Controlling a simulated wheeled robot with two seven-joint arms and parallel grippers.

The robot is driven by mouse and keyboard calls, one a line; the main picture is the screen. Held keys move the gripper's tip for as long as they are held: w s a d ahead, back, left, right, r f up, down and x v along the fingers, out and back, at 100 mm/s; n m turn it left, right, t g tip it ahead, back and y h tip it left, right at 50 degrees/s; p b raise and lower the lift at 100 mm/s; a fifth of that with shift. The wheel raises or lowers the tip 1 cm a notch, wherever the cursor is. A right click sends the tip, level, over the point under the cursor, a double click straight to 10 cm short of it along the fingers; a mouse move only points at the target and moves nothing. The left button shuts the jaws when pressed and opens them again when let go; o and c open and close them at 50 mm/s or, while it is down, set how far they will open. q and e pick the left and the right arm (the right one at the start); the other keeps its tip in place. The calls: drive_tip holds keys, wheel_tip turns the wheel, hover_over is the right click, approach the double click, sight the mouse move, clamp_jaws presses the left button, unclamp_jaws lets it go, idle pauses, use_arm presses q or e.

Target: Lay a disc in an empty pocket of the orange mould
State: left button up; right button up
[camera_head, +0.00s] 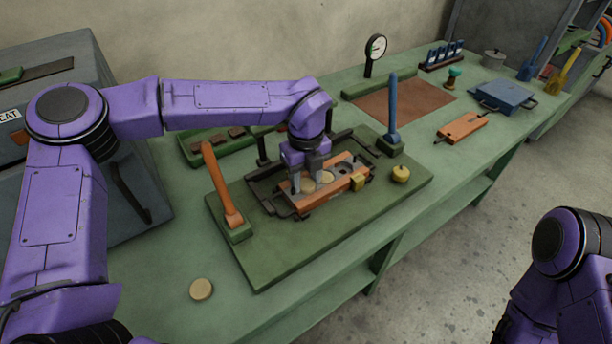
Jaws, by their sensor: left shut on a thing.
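The orange mould (318,197) lies in a dark frame on a green base board on the bench. Its right part shows dark round pockets; the left part is partly hidden by my gripper. My left gripper (308,180) points down over the mould's left part, shut on a tan disc (308,185) between its fingers. I cannot tell whether this disc touches the mould. Another tan disc (327,178) shows just right of the fingers, in the mould. A loose tan disc (201,289) lies on the bench at the front left. My right gripper is out of view; only part of that arm shows at lower right.
An orange lever (222,187) stands left of the mould and a blue lever (392,112) behind it to the right. A yellow knob (401,173) sits on the board's right. A green tray (205,150) lies behind. The bench front near the loose disc is clear.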

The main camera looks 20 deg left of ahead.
use_arm(q)
drive_tip(key=shift+s+a+f, duration=0.1)
drive_tip(key=shift+f, duration=0.25)
